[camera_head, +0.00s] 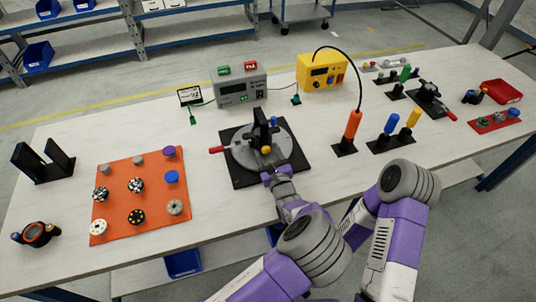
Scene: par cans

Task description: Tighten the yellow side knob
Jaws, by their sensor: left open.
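A round grey fixture (242,157) sits on a black square base (243,183) near the middle of the table. It has a black upright (260,122) in its middle and a red-tipped lever (216,150) on its left. A small yellow knob (266,149) shows at the foot of the upright, facing me. My left gripper (267,173) is open at the near edge of the fixture, just below the yellow knob in the picture. A gap seems to remain between them. My right arm shows at the lower right, but its gripper is not seen.
An orange mat (120,210) with several knobs lies left. A grey meter (240,91) and a yellow box (322,71) stand behind. Orange (352,125), blue (391,123) and yellow (412,118) handled tools stand right. A red tray (501,92) is far right.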

